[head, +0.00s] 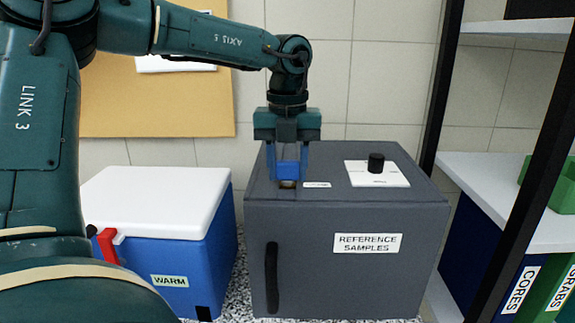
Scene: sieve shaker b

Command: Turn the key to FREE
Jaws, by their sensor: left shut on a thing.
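A blue key (287,170) stands upright at a small brass-coloured lock (287,185) on the top of the grey cabinet, near its left end. My left gripper (287,172) points straight down from above and is shut on the key's blue head, with one finger on each side. A small white label (317,185) lies just right of the lock; its lettering is too small to read, so I cannot tell the key's marked position. My right gripper is not in view.
The grey cabinet (345,270) is marked REFERENCE SAMPLES. A black knob (376,163) on a white plate stands on its top at right. A blue cool box (170,260) marked WARM stands to the left. A shelf with a black post (545,160) stands close on the right.

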